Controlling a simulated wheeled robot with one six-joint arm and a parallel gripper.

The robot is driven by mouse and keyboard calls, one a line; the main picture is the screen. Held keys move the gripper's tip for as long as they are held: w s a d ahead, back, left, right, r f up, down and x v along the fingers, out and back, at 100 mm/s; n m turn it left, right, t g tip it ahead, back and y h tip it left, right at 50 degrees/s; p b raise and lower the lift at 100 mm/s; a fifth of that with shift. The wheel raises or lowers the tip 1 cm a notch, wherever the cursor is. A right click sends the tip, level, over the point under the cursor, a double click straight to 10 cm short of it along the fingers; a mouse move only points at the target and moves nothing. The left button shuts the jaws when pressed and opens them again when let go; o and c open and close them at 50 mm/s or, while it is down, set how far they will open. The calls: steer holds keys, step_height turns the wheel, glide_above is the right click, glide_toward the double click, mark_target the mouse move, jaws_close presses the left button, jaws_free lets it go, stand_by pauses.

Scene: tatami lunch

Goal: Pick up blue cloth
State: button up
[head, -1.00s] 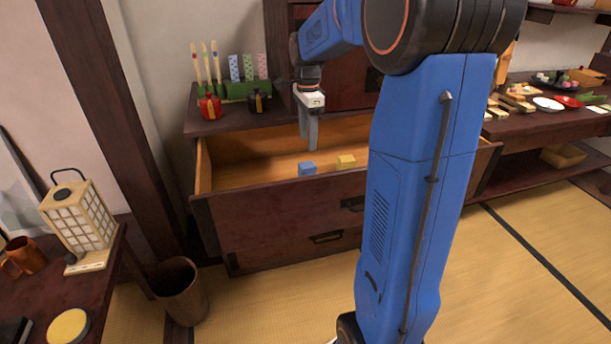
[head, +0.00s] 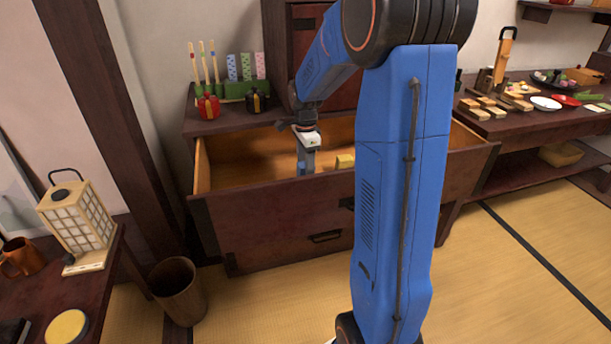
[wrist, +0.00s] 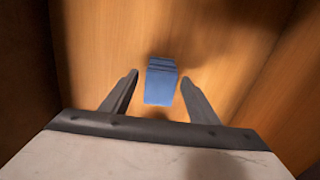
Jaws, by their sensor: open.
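The blue cloth (wrist: 161,82) is a small folded block lying on the wooden floor of the open drawer (head: 240,165). In the wrist view it sits between and slightly beyond the two fingertips, with a gap on each side. My gripper (wrist: 158,85) is open and points down into the drawer. In the head view my gripper (head: 305,163) hides most or all of the cloth.
A yellow folded block (head: 345,161) lies in the drawer just right of my gripper. The drawer's front wall (head: 270,200) stands close in front.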

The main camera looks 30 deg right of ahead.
steer(key=shift+f, duration=0.35)
steer(key=c, duration=1.1)
steer(key=shift+c, duration=0.2)
